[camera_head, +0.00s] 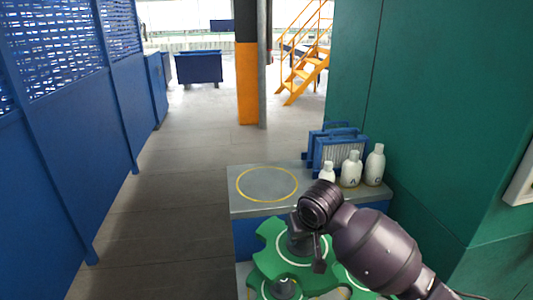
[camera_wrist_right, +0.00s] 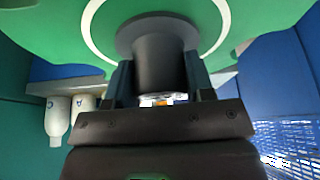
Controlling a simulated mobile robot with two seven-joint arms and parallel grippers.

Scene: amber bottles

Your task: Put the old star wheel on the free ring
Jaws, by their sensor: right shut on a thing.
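A green star wheel (camera_head: 268,262) with a white circle and a dark hub is held by my right gripper (camera_head: 306,250) in the head view. In the right wrist view its green face (camera_wrist_right: 250,22) fills the top, and the fingers stand on both sides of the dark hub (camera_wrist_right: 160,62). The free ring (camera_head: 267,184) is a yellow circle on the grey bench top, with nothing on it. The held wheel is in front of the ring and apart from it. My left gripper is not in view.
More green wheel parts with a hub (camera_head: 283,289) show below the held wheel, partly hidden. White bottles (camera_head: 351,170) and blue-framed filters (camera_head: 338,142) stand on the bench (camera_head: 240,207) right of the ring. A green wall (camera_head: 430,120) rises on the right.

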